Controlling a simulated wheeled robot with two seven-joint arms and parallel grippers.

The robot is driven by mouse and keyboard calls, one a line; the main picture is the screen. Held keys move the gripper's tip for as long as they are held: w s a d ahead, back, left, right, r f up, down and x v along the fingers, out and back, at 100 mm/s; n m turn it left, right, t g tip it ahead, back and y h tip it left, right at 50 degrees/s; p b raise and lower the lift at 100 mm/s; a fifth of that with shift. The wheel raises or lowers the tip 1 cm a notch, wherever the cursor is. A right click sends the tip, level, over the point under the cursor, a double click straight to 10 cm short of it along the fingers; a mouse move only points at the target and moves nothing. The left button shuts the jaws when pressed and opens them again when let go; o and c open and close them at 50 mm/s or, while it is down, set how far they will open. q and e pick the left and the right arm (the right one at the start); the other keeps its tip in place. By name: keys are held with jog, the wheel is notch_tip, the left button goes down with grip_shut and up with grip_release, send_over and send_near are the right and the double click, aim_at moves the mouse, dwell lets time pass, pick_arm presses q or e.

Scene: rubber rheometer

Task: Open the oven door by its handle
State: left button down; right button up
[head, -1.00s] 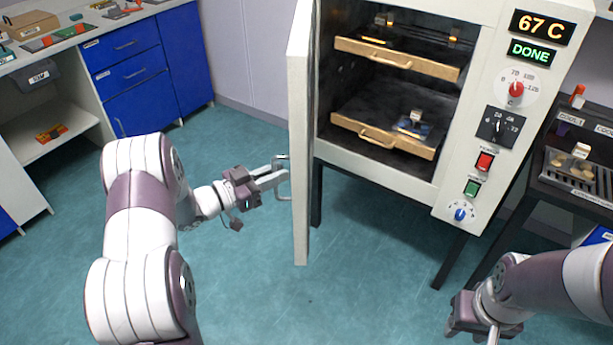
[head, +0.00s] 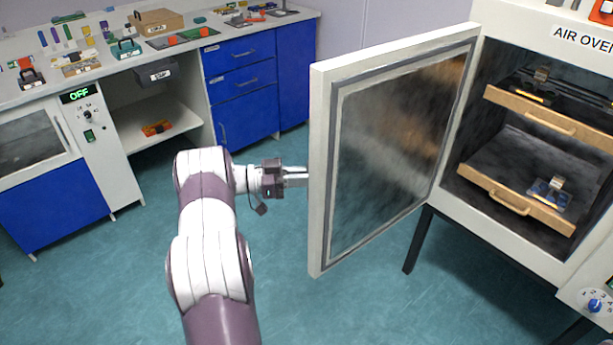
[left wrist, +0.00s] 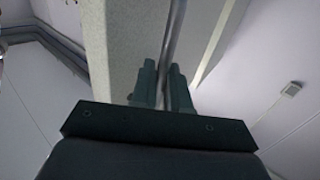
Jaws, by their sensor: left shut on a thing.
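The air oven (head: 510,215) stands at the right of the head view with its door (head: 390,140) swung well open toward the left. My left gripper (head: 300,177) is at the door's outer edge. In the left wrist view its fingers (left wrist: 160,88) are shut on the metal bar of the door handle (left wrist: 174,45). The handle is hidden behind the door in the head view. Inside the oven, an upper tray (head: 540,118) and a lower tray (head: 515,195) with wooden fronts show. My right gripper is out of view.
A bench (head: 115,75) with several tools and small boxes runs along the left and back, above blue drawers (head: 240,85). A unit with an OFF display (head: 80,95) stands at the left. The green floor (head: 330,310) between bench and oven is clear.

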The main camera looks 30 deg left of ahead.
pick_arm(q)
jog(key=shift+w+a+r, duration=0.15)
jog(key=shift+w+a, duration=0.05)
jog(key=c, duration=1.4)
grip_release()
jog(key=shift+o, duration=0.3)
jog(key=shift+w+d, duration=0.35)
jog(key=shift+s+a, duration=0.2)
jog(key=shift+s, duration=0.05)
jog(key=v, duration=1.2)
jog(key=shift+b, duration=0.3)
jog(key=shift+a, duration=0.1)
